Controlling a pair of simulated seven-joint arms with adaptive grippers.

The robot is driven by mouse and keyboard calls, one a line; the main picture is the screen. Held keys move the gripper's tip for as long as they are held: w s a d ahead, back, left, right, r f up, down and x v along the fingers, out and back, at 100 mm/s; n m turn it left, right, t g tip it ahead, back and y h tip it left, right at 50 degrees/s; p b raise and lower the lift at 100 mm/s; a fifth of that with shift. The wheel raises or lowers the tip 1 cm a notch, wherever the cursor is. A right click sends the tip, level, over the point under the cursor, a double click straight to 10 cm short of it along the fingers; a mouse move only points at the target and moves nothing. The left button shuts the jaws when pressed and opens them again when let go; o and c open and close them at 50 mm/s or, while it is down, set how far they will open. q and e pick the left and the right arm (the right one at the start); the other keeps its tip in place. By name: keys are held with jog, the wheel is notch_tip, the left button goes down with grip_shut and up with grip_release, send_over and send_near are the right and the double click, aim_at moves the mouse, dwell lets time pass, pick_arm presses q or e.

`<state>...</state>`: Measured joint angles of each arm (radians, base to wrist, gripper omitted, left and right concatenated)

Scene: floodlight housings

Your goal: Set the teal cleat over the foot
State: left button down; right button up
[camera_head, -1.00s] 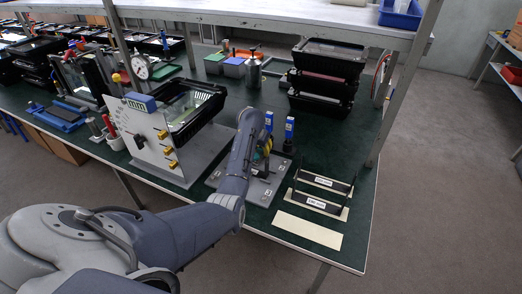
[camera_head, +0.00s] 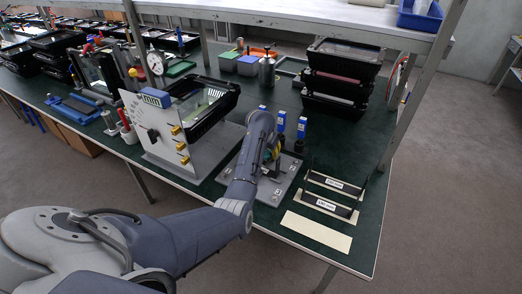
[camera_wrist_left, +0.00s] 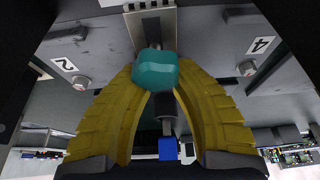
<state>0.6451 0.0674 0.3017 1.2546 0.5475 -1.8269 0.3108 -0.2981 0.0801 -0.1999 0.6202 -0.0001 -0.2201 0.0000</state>
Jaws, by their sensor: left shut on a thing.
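The teal cleat (camera_wrist_left: 157,70) is between the yellow fingertips of my left gripper (camera_wrist_left: 158,82), which is shut on it. Behind it in the left wrist view is a grey metal bar (camera_wrist_left: 150,28) with a slotted end; I cannot tell whether this is the foot or whether the cleat touches it. In the head view my left gripper (camera_head: 272,158) is low over the grey fixture plate (camera_head: 268,192), largely hidden by my own forearm. The cleat is too small to make out there. My right gripper is not in view.
Blue-topped posts (camera_head: 302,128) stand just behind the gripper. A grey panel with yellow knobs (camera_head: 160,135) stands to the left. Black labelled holders (camera_head: 330,195) and a cream strip (camera_head: 316,231) lie to the right. Stacked black housings (camera_head: 338,80) stand behind.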

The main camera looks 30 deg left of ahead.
pick_arm(q)
jog(key=shift+r, duration=0.15)
jog(key=c, duration=0.9)
grip_release()
jog(key=v, duration=1.2)
jog(key=shift+c, duration=0.3)
